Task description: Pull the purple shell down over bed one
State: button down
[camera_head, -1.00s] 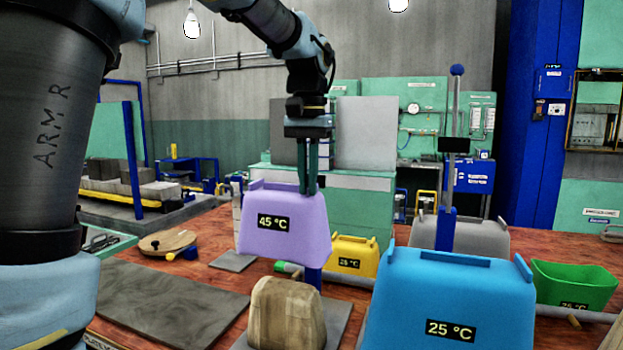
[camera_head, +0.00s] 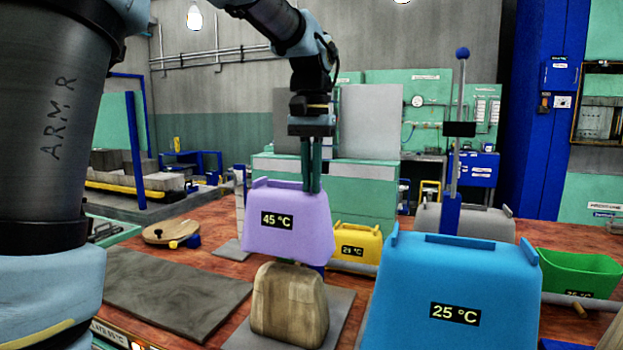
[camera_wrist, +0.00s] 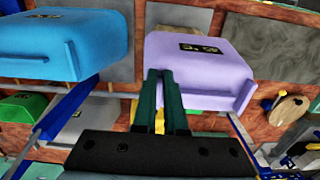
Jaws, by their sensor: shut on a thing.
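The purple shell (camera_head: 290,232), marked 45 °C, hangs upright in the head view, just above a wooden block (camera_head: 289,305). The block stands on a grey plate (camera_head: 345,310), and its top is at or just below the shell's lower edge; I cannot tell whether they touch. My gripper (camera_head: 311,188) is shut on the shell's upper rim at its right side. The wrist view shows the green fingers (camera_wrist: 163,78) at the edge of the purple shell (camera_wrist: 205,65). No label reading bed one shows.
A blue shell (camera_head: 450,280) marked 25 °C stands close on the right. A yellow shell (camera_head: 362,240) sits behind, a grey shell (camera_head: 490,222) further back, and a green container (camera_head: 580,275) at far right. A dark flat slab (camera_head: 165,285) lies left. A lever post (camera_head: 455,150) rises behind the blue shell.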

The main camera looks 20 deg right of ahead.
jog(key=p, duration=0.3)
jog(key=shift+w+d+r, duration=0.1)
jog(key=shift+r, duration=0.2)
jog(key=p, duration=0.4)
jog(key=shift+f, duration=0.1)
jog(key=p, duration=0.3)
jog(key=shift+f, duration=0.25)
jog(key=shift+f+p, duration=0.5)
jog(key=shift+p, duration=0.75)
notch_tip(320, 180, down, 16)
jog(key=b, duration=1.1)
jog(key=shift+f+b, duration=0.55)
jog(key=shift+f, duration=0.05)
jog(key=c, duration=0.9)
grip_release()
